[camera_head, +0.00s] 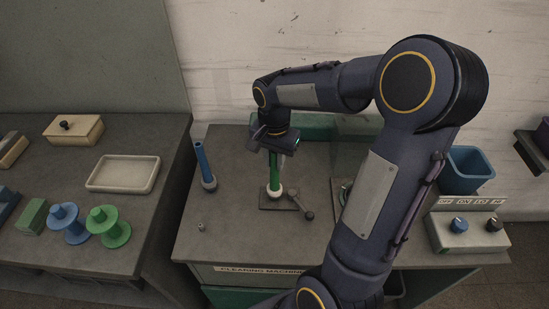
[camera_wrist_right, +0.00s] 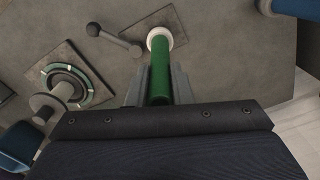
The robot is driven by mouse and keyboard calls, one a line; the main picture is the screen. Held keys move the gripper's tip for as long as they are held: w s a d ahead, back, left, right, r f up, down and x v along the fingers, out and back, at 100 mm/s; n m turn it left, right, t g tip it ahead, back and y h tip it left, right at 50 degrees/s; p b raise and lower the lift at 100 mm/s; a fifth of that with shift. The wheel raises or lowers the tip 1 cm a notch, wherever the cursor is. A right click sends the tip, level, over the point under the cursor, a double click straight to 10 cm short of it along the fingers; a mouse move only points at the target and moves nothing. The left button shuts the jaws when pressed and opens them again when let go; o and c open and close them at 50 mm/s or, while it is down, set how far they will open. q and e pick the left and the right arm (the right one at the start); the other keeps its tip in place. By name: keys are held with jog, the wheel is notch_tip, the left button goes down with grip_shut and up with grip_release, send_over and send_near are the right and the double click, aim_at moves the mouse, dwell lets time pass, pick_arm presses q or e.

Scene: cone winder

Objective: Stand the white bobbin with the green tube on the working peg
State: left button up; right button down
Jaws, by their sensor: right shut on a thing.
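The white bobbin with the green tube (camera_head: 274,172) is upright over a dark square plate (camera_head: 267,203) on the cleaning machine's top. Its white lower end (camera_head: 275,192) is at the plate; I cannot tell whether it touches or sits on a peg, as any peg is hidden. My right gripper (camera_head: 276,150) is shut on the upper part of the green tube. In the right wrist view the green tube (camera_wrist_right: 160,78) runs between the fingers, with the white end (camera_wrist_right: 160,38) over the plate (camera_wrist_right: 183,58). My left gripper is not in view.
A lever with a dark knob (camera_head: 309,215) lies beside the plate. A bobbin with a blue tube (camera_head: 202,160) stands to the left. A blue bin (camera_head: 466,170) and a switch box (camera_head: 470,238) are at the right. A round disc fixture (camera_wrist_right: 68,86) shows in the wrist view.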

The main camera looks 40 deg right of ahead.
jog(key=c, duration=1.2)
grip_release()
notch_tip(320, 180, up, 8)
jog(key=shift+f, duration=0.1)
jog(key=s+a+f+n+t+y, duration=0.1)
jog(key=s+a+n+t+y, duration=0.2)
jog(key=s+a+n, duration=0.7)
jog(key=s+a+t, duration=0.1)
jog(key=s+t, duration=0.1)
jog(key=s, duration=0.3)
jog(key=shift+a+y, duration=0.3)
jog(key=shift+s+a+f+n+t, duration=0.3)
jog(key=shift+f+n, duration=0.05)
jog(key=shift+n, duration=0.15)
jog(key=shift+c, duration=0.4)
